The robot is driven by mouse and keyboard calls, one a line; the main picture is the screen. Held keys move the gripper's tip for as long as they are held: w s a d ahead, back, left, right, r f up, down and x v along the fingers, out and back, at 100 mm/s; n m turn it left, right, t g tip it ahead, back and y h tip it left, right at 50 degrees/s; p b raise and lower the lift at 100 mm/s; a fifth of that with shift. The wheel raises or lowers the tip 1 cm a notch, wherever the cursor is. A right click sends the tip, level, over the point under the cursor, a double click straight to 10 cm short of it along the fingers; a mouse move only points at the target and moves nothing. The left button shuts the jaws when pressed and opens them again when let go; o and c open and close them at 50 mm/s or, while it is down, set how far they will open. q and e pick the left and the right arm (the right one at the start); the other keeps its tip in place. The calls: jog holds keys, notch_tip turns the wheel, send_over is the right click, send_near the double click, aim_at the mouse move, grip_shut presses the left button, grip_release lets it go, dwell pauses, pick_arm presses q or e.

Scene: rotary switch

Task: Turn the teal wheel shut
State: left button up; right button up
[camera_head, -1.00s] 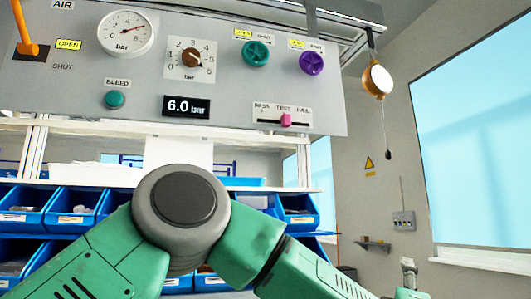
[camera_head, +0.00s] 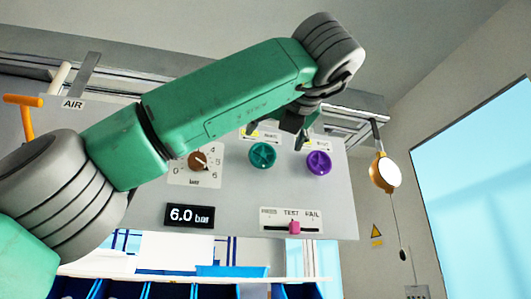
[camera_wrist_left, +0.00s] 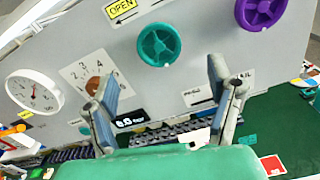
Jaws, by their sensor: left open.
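The teal wheel (camera_head: 263,155) is a round spoked knob on the upright grey panel, left of the purple wheel (camera_head: 318,163). Its label is partly hidden by my gripper in the head view. The teal wheel also shows in the left wrist view (camera_wrist_left: 159,45), with a yellow OPEN tag (camera_wrist_left: 121,8) up and left of it. My left gripper (camera_head: 277,135) is open and empty, just above the teal wheel in the head view. In the wrist view its spread fingers (camera_wrist_left: 162,85) appear below the wheel, apart from it. My right gripper is out of view.
The panel also carries a brown dial (camera_head: 198,160), a 6.0 bar display (camera_head: 189,215), a pink slider (camera_head: 294,228) and an orange lever (camera_head: 25,118). A round gauge (camera_wrist_left: 34,92) shows in the wrist view. A gold-rimmed hanging disc (camera_head: 384,173) is right of the panel.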

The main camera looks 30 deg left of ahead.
aim_at(264, 153)
pick_arm(q)
jog(key=p+x, duration=0.1)
jog(key=x, duration=0.5)
jog(key=shift+w+a+r, duration=0.1)
jog(key=shift+a, duration=0.35)
jog(key=shift+w+a+p, duration=0.25)
jog(key=shift+w+p, duration=0.2)
jog(key=shift+w, duration=0.35)
jog(key=shift+a, duration=0.15)
jog(key=shift+a, duration=0.15)
jog(key=c, duration=0.3)
jog(key=shift+a, duration=0.1)
jog(key=c, duration=0.9)
